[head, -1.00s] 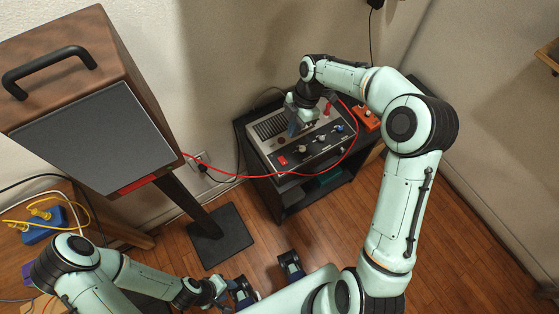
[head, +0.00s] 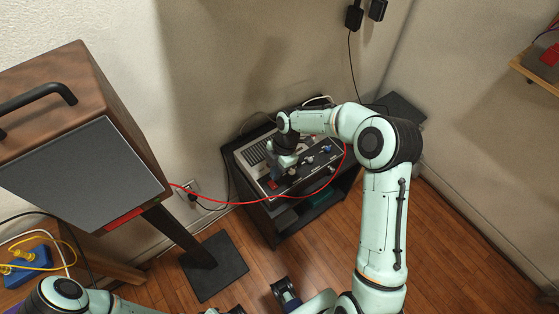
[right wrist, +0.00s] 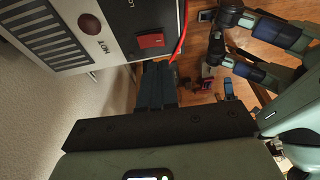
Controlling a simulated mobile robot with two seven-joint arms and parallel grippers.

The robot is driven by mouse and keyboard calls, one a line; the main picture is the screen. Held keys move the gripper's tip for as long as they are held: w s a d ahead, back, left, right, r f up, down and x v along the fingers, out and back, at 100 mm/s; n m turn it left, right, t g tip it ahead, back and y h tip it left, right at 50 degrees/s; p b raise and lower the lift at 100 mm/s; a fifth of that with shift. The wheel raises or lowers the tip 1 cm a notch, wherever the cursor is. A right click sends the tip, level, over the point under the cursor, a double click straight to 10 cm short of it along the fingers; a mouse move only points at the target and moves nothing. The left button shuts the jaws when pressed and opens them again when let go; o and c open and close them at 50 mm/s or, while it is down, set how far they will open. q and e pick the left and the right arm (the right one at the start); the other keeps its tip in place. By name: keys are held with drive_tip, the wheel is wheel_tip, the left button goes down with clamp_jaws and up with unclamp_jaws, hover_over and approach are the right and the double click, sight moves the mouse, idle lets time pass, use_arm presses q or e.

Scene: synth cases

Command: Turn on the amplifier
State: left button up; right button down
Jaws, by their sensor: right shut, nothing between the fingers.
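The amplifier (head: 246,158), a grey-black box with a vent grille and knobs, sits on a dark stand. Its red rocker switch (right wrist: 151,41) shows in the right wrist view on the dark front panel; I cannot tell whether it is lit. My right gripper (head: 279,172) is over the panel near the switch and partly covers it in the head view. Its fingers (right wrist: 158,68) are shut and empty, just below the switch in the wrist view; contact is unclear. My left gripper (head: 236,310) is barely visible at the bottom edge, its fingers mostly cut off.
A red cable (head: 235,203) runs from the speaker (head: 85,170) at left across the amplifier's front. The dark stand (head: 300,218) has a lower shelf. A wall socket (head: 189,187) is left of it. Wooden floor (head: 450,245) is free at right.

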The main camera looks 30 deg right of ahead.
sight(275, 188)
drive_tip(key=x, duration=0.2)
drive_tip(key=d+x, duration=0.1)
drive_tip(key=x, duration=0.2)
drive_tip(key=shift+s+d+f, duration=0.1)
drive_tip(key=shift+s+f+b, duration=0.15)
drive_tip(key=shift+f+b, duration=0.15)
idle(0.3)
drive_tip(key=shift+w+r, duration=0.25)
drive_tip(key=shift+w, duration=0.25)
drive_tip(key=shift+w+p, duration=0.35)
drive_tip(key=shift+w, duration=0.05)
